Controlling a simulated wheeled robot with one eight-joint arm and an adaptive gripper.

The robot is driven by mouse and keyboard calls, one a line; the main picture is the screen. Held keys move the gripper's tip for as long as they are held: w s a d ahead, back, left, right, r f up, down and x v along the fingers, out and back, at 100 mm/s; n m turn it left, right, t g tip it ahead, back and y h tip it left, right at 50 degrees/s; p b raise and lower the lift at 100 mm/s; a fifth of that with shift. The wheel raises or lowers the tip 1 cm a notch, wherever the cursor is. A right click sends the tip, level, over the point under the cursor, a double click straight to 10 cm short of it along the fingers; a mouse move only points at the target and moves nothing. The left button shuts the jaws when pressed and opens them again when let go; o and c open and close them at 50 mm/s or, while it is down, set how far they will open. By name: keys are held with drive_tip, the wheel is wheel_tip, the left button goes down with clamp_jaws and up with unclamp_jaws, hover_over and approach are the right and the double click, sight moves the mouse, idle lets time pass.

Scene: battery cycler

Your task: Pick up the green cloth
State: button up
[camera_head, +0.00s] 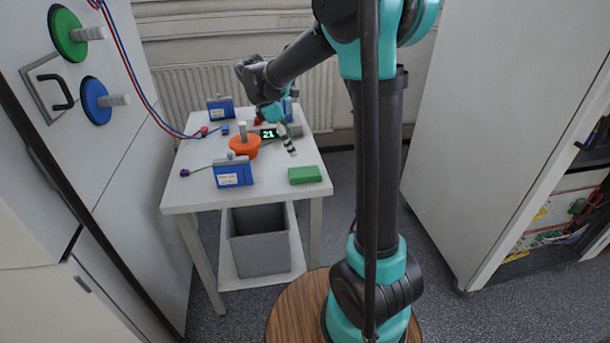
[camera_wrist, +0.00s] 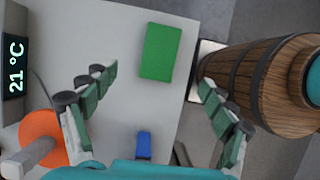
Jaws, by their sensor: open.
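The green cloth (camera_head: 305,175) is a small folded block lying flat on the white table, near its front right corner. In the wrist view the green cloth (camera_wrist: 161,52) lies beyond my fingertips, roughly between their lines. My gripper (camera_head: 288,141) hangs above the table, behind the cloth in the head view. In the wrist view my gripper (camera_wrist: 158,78) has its two fingers spread wide with nothing between them. The cloth is fully visible and apart from the fingers.
An orange knobbed piece (camera_head: 244,146), a blue labelled box (camera_head: 232,172) and a 21 °C display (camera_head: 269,133) are on the white table (camera_head: 200,195). Another blue box (camera_head: 220,108) stands at the back. A grey bin (camera_head: 260,245) is below. Cabinets flank both sides.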

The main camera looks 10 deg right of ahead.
sight(305, 172)
drive_tip(key=x, duration=1.1)
drive_tip(key=shift+s+a+f, duration=0.1)
drive_tip(key=shift+s+f, duration=0.05)
drive_tip(key=shift+f, duration=0.35)
drive_tip(key=c, duration=1.2)
drive_tip(key=shift+r, duration=0.1)
wheel_tip(305, 172, up, 20)
drive_tip(key=shift+f, duration=0.1)
